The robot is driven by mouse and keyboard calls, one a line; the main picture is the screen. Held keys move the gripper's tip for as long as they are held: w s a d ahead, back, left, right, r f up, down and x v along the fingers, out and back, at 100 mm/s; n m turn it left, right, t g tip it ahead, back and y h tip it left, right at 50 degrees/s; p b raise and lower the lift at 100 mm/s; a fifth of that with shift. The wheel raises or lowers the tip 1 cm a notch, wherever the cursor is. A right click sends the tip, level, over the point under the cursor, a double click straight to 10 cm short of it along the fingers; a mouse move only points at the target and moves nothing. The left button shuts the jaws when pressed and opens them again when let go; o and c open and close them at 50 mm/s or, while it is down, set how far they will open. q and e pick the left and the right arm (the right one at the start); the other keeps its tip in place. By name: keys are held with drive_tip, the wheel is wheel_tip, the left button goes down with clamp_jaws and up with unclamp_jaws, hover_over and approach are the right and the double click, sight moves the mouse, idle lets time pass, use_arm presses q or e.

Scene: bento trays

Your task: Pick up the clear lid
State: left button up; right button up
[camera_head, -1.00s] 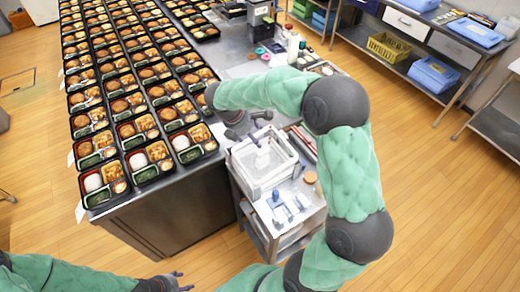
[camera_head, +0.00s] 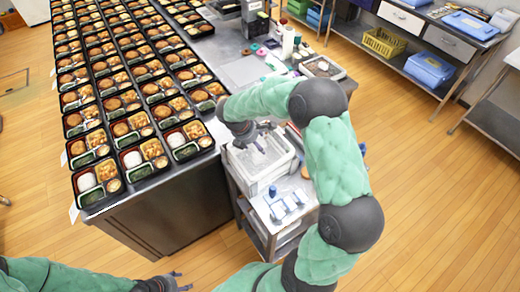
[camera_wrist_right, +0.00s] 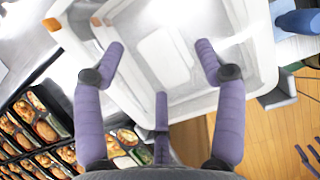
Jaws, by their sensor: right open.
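A white bin (camera_head: 250,183) stands on the small cart beside the counter. In the right wrist view the bin (camera_wrist_right: 262,40) fills the upper middle. Inside it lies pale, see-through material that looks like the clear lid (camera_wrist_right: 165,58); its edges are washed out, and I cannot tell whether there is one lid or a stack. My right gripper (camera_head: 262,138) is above the bin, pointing down. In its wrist view the purple fingers (camera_wrist_right: 160,60) are spread over the lid, with nothing between them. My left gripper (camera_head: 181,281) is low at the bottom edge, fingers apart and empty.
Rows of filled bento trays (camera_head: 110,130) cover the counter left of the bin. Blue-capped items (camera_head: 285,203) stand on the cart in front of the bin. A container (camera_head: 322,68) and bottles stand on the counter behind. Wooden floor (camera_head: 430,220) is clear at right.

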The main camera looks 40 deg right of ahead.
drive_tip(key=c, duration=1.1)
drive_tip(key=shift+r, duration=0.2)
drive_tip(key=shift+r, duration=0.2)
drive_tip(key=r, duration=0.1)
drive_tip(key=r+p, duration=0.1)
drive_tip(key=r, duration=0.1)
drive_tip(key=shift+s+a, duration=0.1)
drive_tip(key=shift+a, duration=0.1)
drive_tip(key=s+a+r+p, duration=0.2)
drive_tip(key=s+a+r, duration=0.5)
drive_tip(key=a+r, duration=0.2)
drive_tip(key=a, duration=0.2)
drive_tip(key=shift+a+r, duration=0.15)
drive_tip(key=shift+a, duration=0.15)
